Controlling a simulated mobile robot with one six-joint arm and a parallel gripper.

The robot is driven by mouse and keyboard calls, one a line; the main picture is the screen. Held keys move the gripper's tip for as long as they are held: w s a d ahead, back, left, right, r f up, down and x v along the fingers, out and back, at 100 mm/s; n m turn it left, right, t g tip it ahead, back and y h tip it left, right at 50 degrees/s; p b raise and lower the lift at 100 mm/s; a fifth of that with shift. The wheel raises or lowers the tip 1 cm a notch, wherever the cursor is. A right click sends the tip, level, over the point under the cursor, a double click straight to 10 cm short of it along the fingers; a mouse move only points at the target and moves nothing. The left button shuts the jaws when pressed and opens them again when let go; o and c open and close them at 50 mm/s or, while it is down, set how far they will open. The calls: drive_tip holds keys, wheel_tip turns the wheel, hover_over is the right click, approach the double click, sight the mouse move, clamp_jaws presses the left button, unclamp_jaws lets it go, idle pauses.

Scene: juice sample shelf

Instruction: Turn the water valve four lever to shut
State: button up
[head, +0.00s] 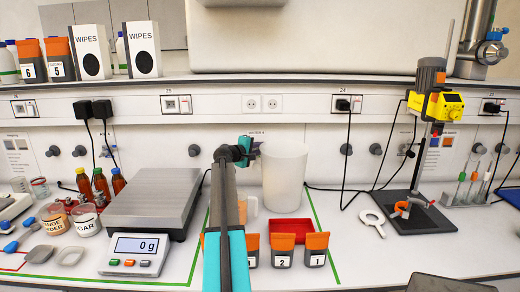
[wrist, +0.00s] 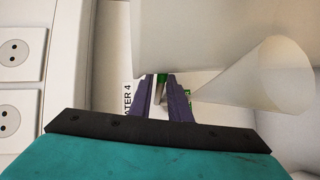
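My gripper (head: 255,150) is up at the wall, just left of a translucent white container, in the head view. In the wrist view its two dark fingers (wrist: 161,84) stand a narrow gap apart, with a small green part (wrist: 162,79) at the tips, probably the water valve four lever. A label (wrist: 127,101) reading "TER 4" lies beside the fingers on the wall. A little more green shows by the right finger. Most of the valve is hidden by my fingers and a pale body above them. I cannot tell whether the fingers press on the lever or its angle.
The translucent container (head: 285,178) stands close to the right of my gripper. A scale (head: 150,205) is on the left. Numbered pouches (head: 283,250) and a red tray (head: 291,229) are in front. A yellow stirrer (head: 440,104) on a stand is at the right. A shelf (head: 330,82) runs above.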

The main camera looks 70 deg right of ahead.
clamp_jaws()
idle(1.4)
